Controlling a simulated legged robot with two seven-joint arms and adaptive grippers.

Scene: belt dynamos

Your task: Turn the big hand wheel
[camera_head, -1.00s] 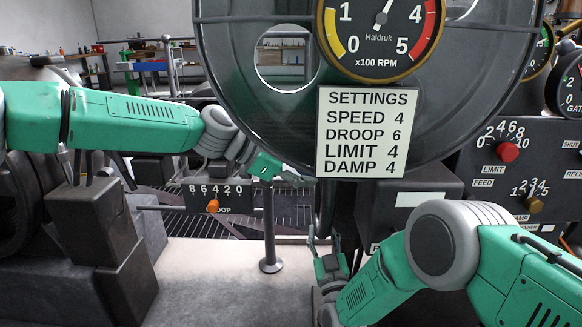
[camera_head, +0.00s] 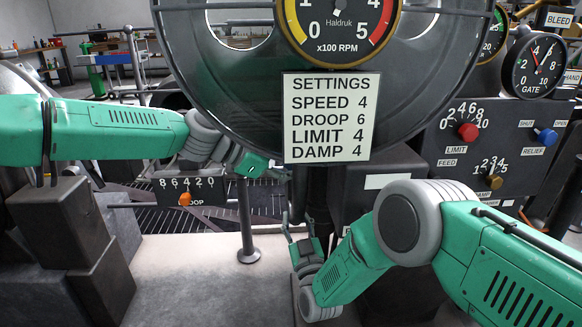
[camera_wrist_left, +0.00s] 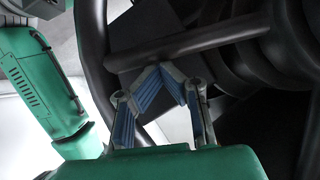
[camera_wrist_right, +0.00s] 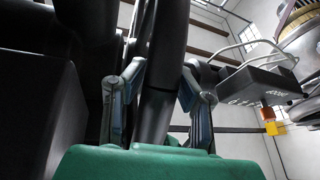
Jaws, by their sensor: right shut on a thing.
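A thick dark rim, which I take as the big hand wheel (camera_head: 319,205), shows nearly edge-on below the settings card, which hides its upper part in the head view. In the left wrist view its curved rim (camera_wrist_left: 93,60), a spoke and a dark hub show. My right gripper (camera_head: 290,228) holds the rim low down from below; in the right wrist view (camera_wrist_right: 160,80) its fingers stand on both sides of the curved rim (camera_wrist_right: 166,45). My left gripper (camera_wrist_left: 160,70) has its fingertips drawn together near the spoke, with nothing seen between them.
A large dark disc with a ring (camera_head: 225,110) and an RPM gauge (camera_head: 340,25) fills the upper middle. The settings card (camera_head: 330,117) hangs there. A knob panel (camera_head: 500,150) stands right. A thin post (camera_head: 246,220) and an orange knob (camera_head: 185,199) are left of the wheel.

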